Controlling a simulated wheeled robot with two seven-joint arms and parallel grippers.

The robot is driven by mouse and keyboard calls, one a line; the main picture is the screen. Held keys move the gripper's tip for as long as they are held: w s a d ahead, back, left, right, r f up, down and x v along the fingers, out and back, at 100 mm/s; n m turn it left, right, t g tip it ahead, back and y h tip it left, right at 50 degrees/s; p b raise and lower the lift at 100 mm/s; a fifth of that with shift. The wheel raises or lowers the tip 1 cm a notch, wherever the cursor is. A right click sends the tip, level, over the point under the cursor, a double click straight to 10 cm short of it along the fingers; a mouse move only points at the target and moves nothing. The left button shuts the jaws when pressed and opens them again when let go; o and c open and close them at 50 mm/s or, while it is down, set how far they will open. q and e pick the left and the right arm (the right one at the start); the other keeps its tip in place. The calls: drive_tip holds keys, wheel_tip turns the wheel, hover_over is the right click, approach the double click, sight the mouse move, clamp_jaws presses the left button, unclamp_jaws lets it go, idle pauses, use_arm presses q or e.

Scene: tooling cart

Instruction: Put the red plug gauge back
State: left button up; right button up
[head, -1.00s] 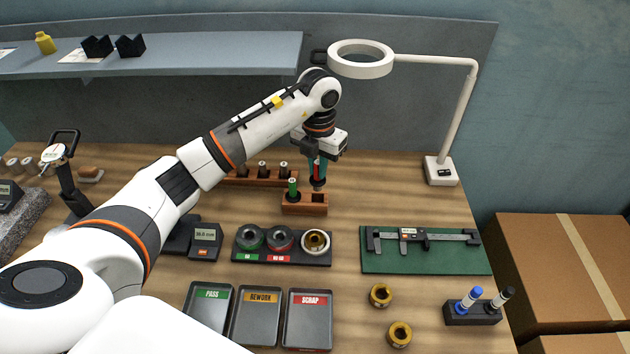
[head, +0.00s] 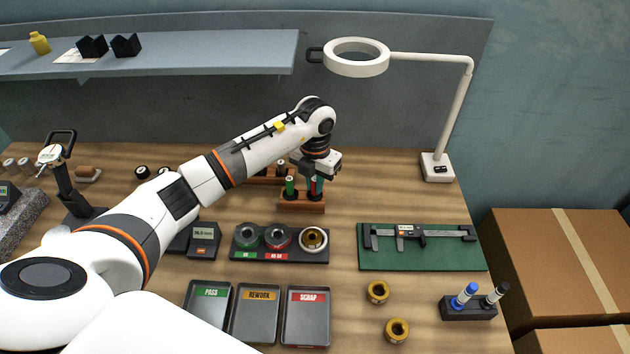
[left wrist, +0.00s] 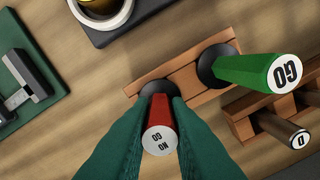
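The red plug gauge (head: 314,185) stands upright at the right-hand hole of the small wooden block (head: 302,208). In the left wrist view, the red plug gauge (left wrist: 160,128) shows its NO GO end, with its black collar at the block (left wrist: 184,72). My left gripper (head: 318,184) is shut on its red handle, one teal finger on each side. The fingers hide part of the handle, and how deep the gauge sits cannot be seen. The green GO gauge (head: 290,187) stands in the other hole of the block; it also shows in the left wrist view (left wrist: 262,72). My right gripper is not in view.
A longer wooden rack (head: 266,179) with dark-handled gauges stands just behind the block. A black tray of ring gauges (head: 280,257) lies in front. A caliper mat (head: 420,262) is at right. The lamp (head: 357,68) stands above and to the right.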

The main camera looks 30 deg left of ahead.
use_arm(q)
drive_tip(key=o, duration=0.4)
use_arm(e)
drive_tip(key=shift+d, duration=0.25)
use_arm(q)
drive_tip(key=shift+r, duration=0.1)
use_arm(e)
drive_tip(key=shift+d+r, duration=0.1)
